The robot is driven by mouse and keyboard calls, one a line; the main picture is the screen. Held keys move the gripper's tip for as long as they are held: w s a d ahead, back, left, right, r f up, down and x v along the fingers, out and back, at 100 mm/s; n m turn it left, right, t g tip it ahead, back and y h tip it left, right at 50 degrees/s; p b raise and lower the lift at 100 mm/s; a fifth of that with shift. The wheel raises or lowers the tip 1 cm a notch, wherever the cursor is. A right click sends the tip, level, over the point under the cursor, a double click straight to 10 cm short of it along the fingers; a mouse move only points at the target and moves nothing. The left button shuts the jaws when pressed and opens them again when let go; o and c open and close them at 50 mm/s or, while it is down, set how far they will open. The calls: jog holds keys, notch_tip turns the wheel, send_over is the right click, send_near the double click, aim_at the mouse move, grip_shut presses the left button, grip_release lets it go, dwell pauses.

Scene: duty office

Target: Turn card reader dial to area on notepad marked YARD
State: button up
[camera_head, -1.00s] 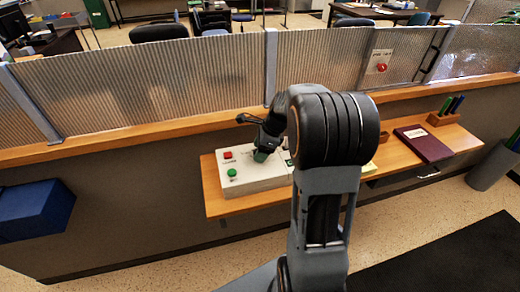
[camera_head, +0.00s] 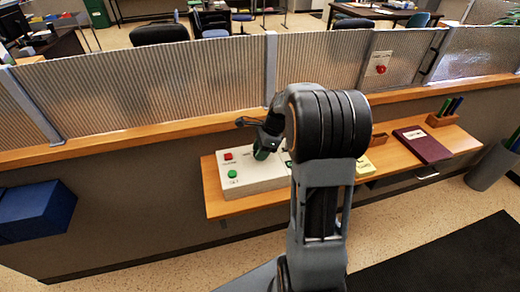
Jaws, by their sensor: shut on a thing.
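The card reader (camera_head: 250,183) is a pale box on the wooden counter, with a red button (camera_head: 228,156) and a green button (camera_head: 232,173) on its left side. My gripper (camera_head: 264,152) is over the top of the box, shut on a small dark green dial (camera_head: 262,154). The dial's pointer and most of its markings cannot be read. The yellow notepad (camera_head: 364,166) lies on the counter to the right, partly hidden behind my arm. Its writing is too small to read.
The wooden counter (camera_head: 400,163) also holds a maroon book (camera_head: 422,144) and a pen holder (camera_head: 443,119). A ribbed glass screen (camera_head: 200,92) stands behind. A blue box (camera_head: 38,210) is at left.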

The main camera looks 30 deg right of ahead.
jog(key=n+g+p, duration=0.2)
jog(key=n, duration=0.3)
jog(key=shift+w+r, duration=0.1)
jog(key=shift+w, duration=0.05)
jog(key=shift+w+n+g+h+p, duration=0.1)
jog(key=shift+n+g+h+p, duration=0.4)
jog(key=shift+n, duration=1.9)
jog(key=shift+g+y, duration=0.3)
jog(key=shift+g, duration=0.1)
jog(key=o, duration=0.9)
jog(key=v, duration=1.3)
jog(key=shift+r+b, duration=0.3)
jog(key=shift+b, duration=0.05)
jog(key=shift+w+n, duration=0.1)
jog(key=shift+n, duration=0.2)
